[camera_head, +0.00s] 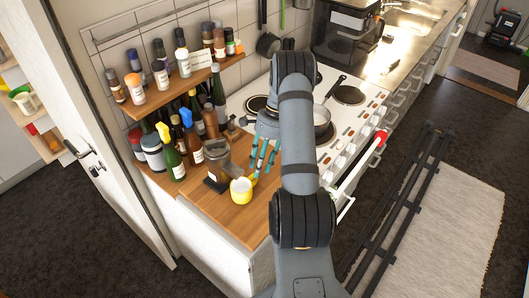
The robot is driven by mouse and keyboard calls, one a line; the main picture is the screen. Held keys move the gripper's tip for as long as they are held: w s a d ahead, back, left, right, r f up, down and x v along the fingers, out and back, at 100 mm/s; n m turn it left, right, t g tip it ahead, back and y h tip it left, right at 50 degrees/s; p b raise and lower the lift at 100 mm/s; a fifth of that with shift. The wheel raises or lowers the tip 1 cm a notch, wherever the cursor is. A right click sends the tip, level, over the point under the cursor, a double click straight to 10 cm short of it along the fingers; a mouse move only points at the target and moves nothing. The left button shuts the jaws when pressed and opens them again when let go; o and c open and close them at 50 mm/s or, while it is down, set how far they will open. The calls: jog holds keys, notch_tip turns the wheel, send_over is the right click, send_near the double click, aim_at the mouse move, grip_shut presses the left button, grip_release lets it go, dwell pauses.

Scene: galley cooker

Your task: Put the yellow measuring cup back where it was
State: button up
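The yellow measuring cup (241,191) is upright on the wooden counter (250,218), near its front left part. It is yellow outside, and its pale inside shows from above. My gripper (261,172) points down just right of and behind the cup, with its teal-marked fingers close to the cup's right side. The fingers show as separate strips with narrow gaps. I cannot tell whether they touch the cup or its handle, or whether they are open or shut on it. My arm hides part of the counter to the right.
Several bottles (190,140) crowd the counter's back left, beneath a spice shelf (167,92). The white stove (350,115) with a pan (321,122) is to the right. The counter's front strip is bare.

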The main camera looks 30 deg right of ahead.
jog(key=b+v, duration=0.1)
jog(key=v, duration=0.7)
